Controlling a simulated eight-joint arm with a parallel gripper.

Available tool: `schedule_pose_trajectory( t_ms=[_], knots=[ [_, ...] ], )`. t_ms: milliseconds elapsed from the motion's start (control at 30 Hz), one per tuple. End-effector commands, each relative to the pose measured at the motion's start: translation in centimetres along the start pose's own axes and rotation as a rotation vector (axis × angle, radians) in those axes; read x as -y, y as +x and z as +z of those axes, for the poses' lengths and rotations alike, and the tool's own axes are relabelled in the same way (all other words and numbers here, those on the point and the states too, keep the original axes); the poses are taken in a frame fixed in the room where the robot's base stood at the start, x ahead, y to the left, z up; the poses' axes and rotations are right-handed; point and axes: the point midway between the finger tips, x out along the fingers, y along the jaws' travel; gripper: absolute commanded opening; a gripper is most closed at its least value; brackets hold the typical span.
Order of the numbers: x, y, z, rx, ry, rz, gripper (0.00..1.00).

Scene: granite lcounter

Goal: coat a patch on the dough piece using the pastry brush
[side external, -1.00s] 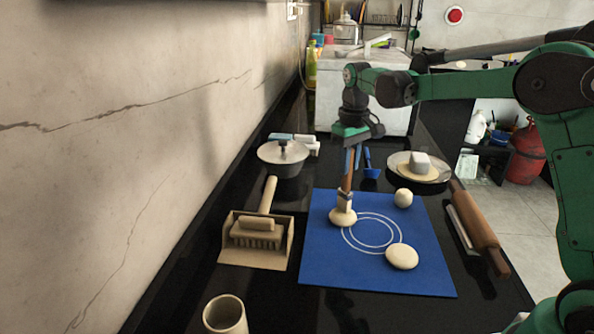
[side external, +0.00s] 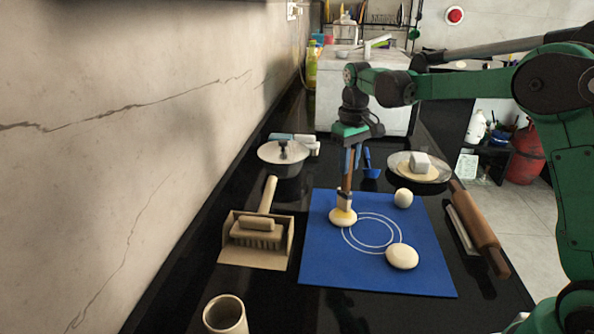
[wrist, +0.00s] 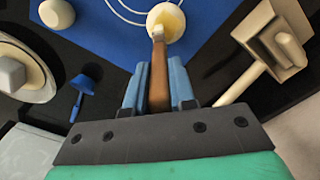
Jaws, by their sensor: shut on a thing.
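My gripper (side external: 351,160), with blue fingers, is shut on the wooden handle of the pastry brush (side external: 346,181). The brush points down, nearly upright, with its pale head on the dough piece (side external: 342,219) at the left of the blue mat (side external: 321,262). In the wrist view, the brush handle (wrist: 158,79) runs between the blue fingers to the dough (wrist: 174,31). A yellow patch shows on the dough around the brush head, which hides part of its top.
Another flattened dough piece (side external: 402,257) and a dough ball (side external: 403,198) lie on the mat. A rolling pin (side external: 478,228) and a plate (side external: 437,174) are right. A beige cup (side external: 225,315) stands in front.

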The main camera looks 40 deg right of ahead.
Motion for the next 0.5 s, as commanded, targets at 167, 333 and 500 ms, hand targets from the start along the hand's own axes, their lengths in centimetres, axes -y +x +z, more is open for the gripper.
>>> schedule_pose_trajectory(
  t_ms=[167, 333, 500],
  knots=[
    [-0.1, 0.0, -0.1, 0.000, 0.000, 0.000, 0.00],
    [0.3, 0.0, 0.2, 0.000, -0.001, 0.000, 0.00],
    [1.6, 0.0, 1.6, 0.000, -0.003, 0.000, 0.00]
  ],
)
